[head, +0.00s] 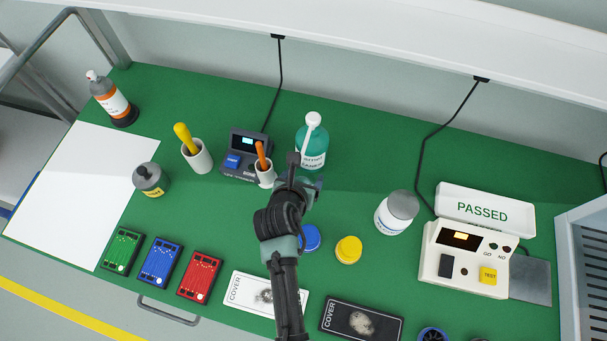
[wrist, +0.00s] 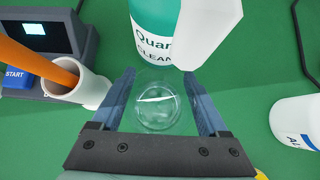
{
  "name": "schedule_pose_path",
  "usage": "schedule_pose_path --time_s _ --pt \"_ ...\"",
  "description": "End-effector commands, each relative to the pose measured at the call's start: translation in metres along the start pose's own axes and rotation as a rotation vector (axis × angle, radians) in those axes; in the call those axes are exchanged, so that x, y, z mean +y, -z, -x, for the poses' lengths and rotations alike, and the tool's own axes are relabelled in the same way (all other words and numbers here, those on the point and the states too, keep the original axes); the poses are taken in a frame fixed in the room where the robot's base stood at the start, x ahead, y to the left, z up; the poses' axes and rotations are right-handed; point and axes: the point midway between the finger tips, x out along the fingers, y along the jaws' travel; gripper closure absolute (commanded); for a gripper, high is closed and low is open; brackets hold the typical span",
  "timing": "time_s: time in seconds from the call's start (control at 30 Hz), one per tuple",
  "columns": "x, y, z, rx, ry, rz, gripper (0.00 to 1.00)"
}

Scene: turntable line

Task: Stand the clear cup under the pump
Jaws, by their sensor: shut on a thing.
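The clear cup (wrist: 157,108) is between the two fingers of my gripper (wrist: 160,88) in the wrist view, and the fingers are shut on it. The pump bottle is teal with a white pump head and a white label; its body (head: 311,143) is at the back middle in the head view. In the wrist view the bottle (wrist: 150,20) is just beyond the cup, with its white spout (wrist: 212,30) reaching toward the cup's right side. My gripper (head: 302,180) is in front of the bottle in the head view, where I cannot make out the cup. I cannot tell whether the cup touches the table.
A white holder (head: 266,178) with an orange-handled tool stands close left of my gripper. A white jar (head: 396,213) stands to the right. Blue (head: 309,238) and yellow (head: 348,249) lids lie nearer. Green table between the bottle and jar is clear.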

Motion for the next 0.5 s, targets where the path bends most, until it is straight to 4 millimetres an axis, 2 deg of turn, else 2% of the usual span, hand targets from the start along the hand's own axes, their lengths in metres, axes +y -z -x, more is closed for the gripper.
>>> schedule_pose_path --time_s 0.2,0.23,0.33,0.5 --pt "0.0001 0.0019 -0.0023 -0.001 0.0 0.001 0.93" --pt "0.0 0.002 -0.0021 0.0 0.0 0.001 0.19" --pt "0.0 0.0018 -0.0018 0.0 0.0 0.001 0.01" --pt "0.0 0.0019 -0.0017 0.0 0.0 0.001 0.0"
